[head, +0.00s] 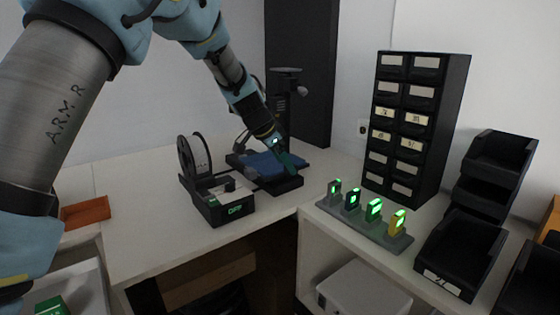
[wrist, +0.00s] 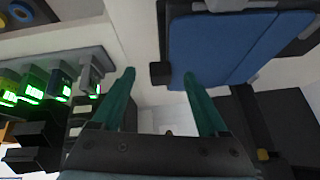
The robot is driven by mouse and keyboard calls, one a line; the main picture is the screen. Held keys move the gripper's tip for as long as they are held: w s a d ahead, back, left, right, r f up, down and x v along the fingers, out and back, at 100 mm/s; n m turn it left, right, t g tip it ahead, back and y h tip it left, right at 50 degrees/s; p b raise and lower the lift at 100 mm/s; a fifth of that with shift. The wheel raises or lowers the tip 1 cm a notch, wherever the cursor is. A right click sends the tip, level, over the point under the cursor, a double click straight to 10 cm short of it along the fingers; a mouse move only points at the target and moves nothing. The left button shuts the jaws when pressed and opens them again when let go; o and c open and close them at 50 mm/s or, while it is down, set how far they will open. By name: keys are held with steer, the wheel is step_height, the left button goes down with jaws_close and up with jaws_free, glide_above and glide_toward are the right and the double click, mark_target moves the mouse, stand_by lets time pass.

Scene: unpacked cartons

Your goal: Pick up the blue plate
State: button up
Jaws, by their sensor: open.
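The blue plate (head: 262,164) lies flat on a black desktop machine with an upright column, on the white worktop. In the wrist view the blue plate (wrist: 222,50) fills the upper right, with a seam line across it. My gripper (head: 287,160) is at the plate's right side in the head view, pointing down.
A black device with a spool (head: 215,195) stands left of the machine. A grey rack (head: 372,229) of green-lit devices is in front right. A tall black drawer cabinet (head: 420,118) and black bins (head: 462,252) stand at the right. The worktop's left part is mostly clear.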

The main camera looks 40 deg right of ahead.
steer(key=shift+d+f, duration=0.3)
steer(key=shift+f, duration=0.35)
steer(key=shift+c, duration=0.4)
jaws_close()
